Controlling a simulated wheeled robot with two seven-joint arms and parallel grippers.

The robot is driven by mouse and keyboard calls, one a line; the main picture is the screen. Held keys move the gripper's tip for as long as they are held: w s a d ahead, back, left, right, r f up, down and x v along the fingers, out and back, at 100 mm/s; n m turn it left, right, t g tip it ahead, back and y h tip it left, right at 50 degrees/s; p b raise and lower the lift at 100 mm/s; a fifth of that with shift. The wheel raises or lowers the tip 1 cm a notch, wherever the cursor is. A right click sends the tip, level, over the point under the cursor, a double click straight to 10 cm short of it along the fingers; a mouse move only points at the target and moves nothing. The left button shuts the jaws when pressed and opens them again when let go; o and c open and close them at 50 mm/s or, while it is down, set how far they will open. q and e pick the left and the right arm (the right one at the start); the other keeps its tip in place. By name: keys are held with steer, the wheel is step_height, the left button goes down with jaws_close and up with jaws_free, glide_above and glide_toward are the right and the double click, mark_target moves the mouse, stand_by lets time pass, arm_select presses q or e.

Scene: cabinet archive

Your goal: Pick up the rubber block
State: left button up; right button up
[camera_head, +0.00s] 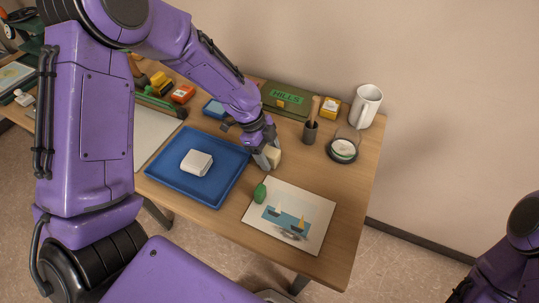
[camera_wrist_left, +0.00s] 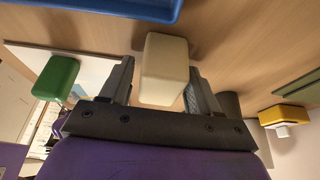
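A cream block (camera_head: 273,156), which looks like the rubber block, is at the right of the blue tray on the desk. In the left wrist view the cream block (camera_wrist_left: 165,68) lies between the two fingers of my left gripper (camera_wrist_left: 160,82). A narrow gap shows beside the left finger, and the right finger is very close to the block; contact there is unclear. My left gripper (camera_head: 267,152) reaches down to the block in the head view and partly covers it. My right gripper is out of view; only part of that arm shows at lower right.
The blue tray (camera_head: 158,176) holds a white block (camera_head: 196,162). A green block (camera_head: 260,193) lies on a sailboat picture (camera_head: 305,232) just in front.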

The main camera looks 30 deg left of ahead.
mark_target(269, 150)
arm_select(q)
steer(key=c, duration=0.7)
step_height(269, 150, up, 10)
steer(key=shift+w+b, duration=0.1)
steer(key=shift+b, duration=0.45)
